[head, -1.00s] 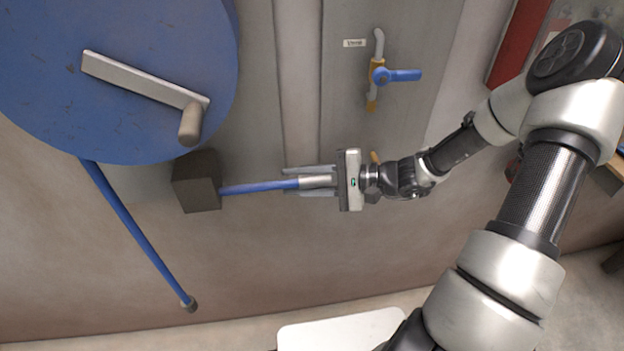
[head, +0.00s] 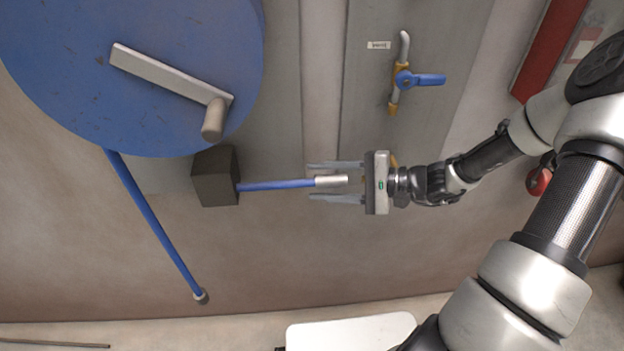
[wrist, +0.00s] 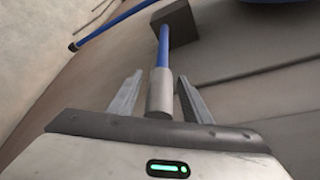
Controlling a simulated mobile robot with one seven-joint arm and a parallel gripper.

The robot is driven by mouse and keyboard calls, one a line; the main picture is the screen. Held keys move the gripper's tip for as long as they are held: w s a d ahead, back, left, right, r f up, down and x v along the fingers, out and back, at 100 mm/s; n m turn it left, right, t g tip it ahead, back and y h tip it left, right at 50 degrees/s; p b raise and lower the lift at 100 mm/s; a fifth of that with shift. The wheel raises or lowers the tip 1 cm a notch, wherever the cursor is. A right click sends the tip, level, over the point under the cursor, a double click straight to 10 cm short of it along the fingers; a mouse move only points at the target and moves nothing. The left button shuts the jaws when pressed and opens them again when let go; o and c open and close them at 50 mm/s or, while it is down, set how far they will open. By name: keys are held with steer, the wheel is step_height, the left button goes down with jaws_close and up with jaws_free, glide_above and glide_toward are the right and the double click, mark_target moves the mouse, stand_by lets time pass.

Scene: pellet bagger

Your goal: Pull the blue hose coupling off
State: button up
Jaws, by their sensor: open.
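A blue hose (head: 277,185) comes out of a dark block (head: 216,176) and points right. It ends in a silver coupling sleeve (head: 331,181). My gripper (head: 309,182) is open, with one finger above and one below the sleeve, and a gap shows between the sleeve's end and the palm. In the wrist view, the sleeve (wrist: 160,94) lies between the spread fingers, with space on both sides. Both fingers appear clear of it.
A large blue reel (head: 160,60) with a crank handle (head: 170,75) fills the upper left. Another blue hose (head: 155,225) slants down to a grey end. A blue-handled valve (head: 420,79) is on the wall above my gripper. A white surface (head: 350,332) lies below.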

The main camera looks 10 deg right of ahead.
steer(key=v, duration=1.4)
steer(key=shift+s+d+r+p, duration=0.15)
steer(key=shift+d+p, duration=0.1)
steer(key=shift+p, duration=0.2)
